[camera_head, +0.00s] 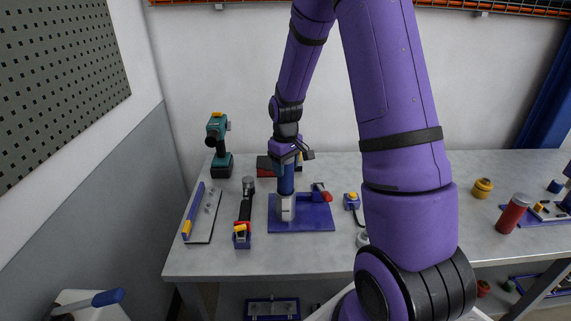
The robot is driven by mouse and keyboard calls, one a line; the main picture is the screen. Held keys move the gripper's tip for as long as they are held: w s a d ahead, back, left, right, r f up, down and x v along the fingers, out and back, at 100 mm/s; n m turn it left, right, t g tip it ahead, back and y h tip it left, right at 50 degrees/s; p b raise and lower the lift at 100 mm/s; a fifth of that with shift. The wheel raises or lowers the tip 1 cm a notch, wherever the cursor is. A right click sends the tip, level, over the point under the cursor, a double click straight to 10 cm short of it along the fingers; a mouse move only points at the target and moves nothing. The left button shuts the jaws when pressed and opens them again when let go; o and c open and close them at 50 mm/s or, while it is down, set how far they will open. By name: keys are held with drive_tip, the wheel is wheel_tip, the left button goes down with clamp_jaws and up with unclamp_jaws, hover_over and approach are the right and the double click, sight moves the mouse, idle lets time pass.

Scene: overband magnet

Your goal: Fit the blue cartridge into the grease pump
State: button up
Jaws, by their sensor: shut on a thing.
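My gripper (290,150) is shut on the blue cartridge (285,180) near the back left of the workbench. The cartridge stands about upright, its top between the jaws. Its lower end meets the pale grey cylindrical body of the grease pump (286,208), which stands on a blue base plate (300,225). From this view I cannot tell whether the cartridge is inside the pump body or just above it. A red-tipped handle (322,193) sits on the plate's right side.
A teal drill (218,148), a blue-handled board (203,215) and a black tool with a red and yellow end (243,215) are to the left. A red cylinder (513,213) and a yellow pot (482,188) stand to the right. My arm hides the bench's middle.

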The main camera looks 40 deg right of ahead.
sight(286, 184)
drive_tip(key=shift+f, duration=3.65)
drive_tip(key=o, duration=1.3)
drive_tip(key=shift+c, duration=0.2)
wheel_tip(286, 184, up, 11)
drive_tip(key=shift+f, duration=0.1)
